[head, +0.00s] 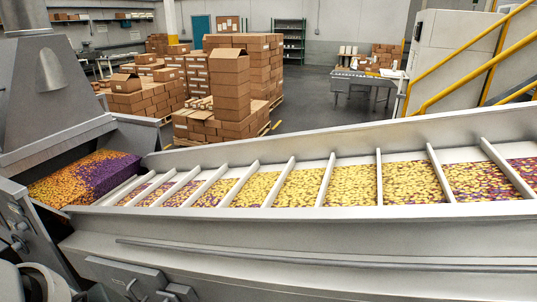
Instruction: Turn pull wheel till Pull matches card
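Neither of my grippers is in view. A long pale metal trough (330,212) slopes up from left to right, split by several slanted cross bars. Yellow candy (352,186) fills the middle sections, and purple is mixed in toward both ends. At the left, a bin of orange-yellow and purple candy (95,178) sits under a grey metal hood (50,85). A grey panel with round knobs (17,225) shows at the left edge. A pale rounded part (45,282) is cut off at the bottom left; I cannot tell whether it is a wheel. I can make out no card.
A long rail (320,259) runs along the trough's front side, with a grey box (128,280) below it at the left. Behind the trough stand stacked cartons (230,85), a metal table (362,85) and yellow handrails (480,55). Grey floor between them is open.

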